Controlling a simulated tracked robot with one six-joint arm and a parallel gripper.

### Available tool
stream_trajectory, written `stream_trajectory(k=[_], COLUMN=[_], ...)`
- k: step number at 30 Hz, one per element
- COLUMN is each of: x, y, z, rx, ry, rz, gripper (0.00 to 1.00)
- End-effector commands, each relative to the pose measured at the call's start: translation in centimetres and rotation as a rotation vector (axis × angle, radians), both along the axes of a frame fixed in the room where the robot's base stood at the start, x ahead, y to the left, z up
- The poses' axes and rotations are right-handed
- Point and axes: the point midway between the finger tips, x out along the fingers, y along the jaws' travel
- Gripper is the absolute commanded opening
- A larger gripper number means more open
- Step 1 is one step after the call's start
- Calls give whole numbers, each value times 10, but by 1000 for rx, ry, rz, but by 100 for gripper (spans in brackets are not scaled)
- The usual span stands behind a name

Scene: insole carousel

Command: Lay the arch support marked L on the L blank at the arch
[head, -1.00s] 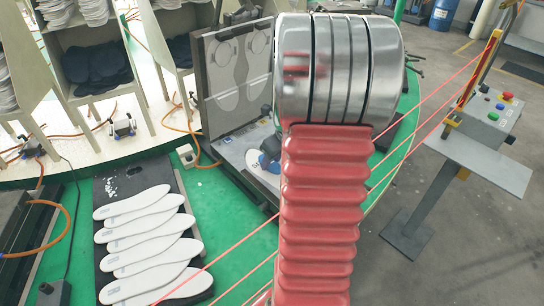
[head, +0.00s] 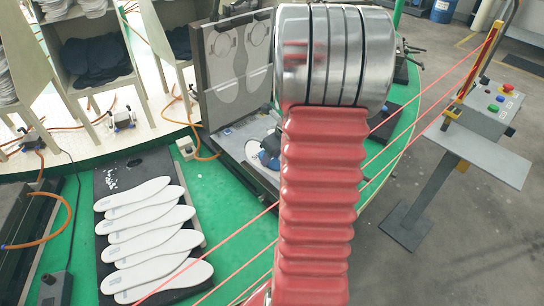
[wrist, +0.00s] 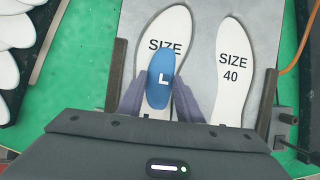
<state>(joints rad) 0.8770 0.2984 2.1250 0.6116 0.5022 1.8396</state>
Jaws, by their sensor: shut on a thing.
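The blue arch support marked L (wrist: 161,78) is between the two fingers of my gripper (wrist: 160,97), which is shut on it, in the wrist view. It is over the left white blank (wrist: 172,25), covering part of its "SIZE" print and the lower middle. I cannot tell whether it touches the blank. A second white blank (wrist: 232,70) marked SIZE 40 lies to the right, on the same grey plate (wrist: 202,15). In the head view a blue piece (head: 271,148) shows beside my red arm, which hides most of the gripper and the blanks.
The open mould lid (head: 235,62) stands upright behind the plate. A black board (head: 112,178) with several white insoles (head: 150,240) lies left on the green table (head: 82,245). A control box (head: 500,108) on a stand is at the right.

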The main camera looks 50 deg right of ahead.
Motion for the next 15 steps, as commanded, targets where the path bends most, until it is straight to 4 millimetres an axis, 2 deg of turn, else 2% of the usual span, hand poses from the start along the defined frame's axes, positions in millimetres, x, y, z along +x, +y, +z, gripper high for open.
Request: stream_trajectory(k=[1, 9, 15], x=[-3, -4, -7], y=[2, 2, 2], z=[-9, -9, -5], rx=[8, 8, 8], ry=[12, 13, 13], rz=[-1, -1, -3], gripper=[34, 52, 54])
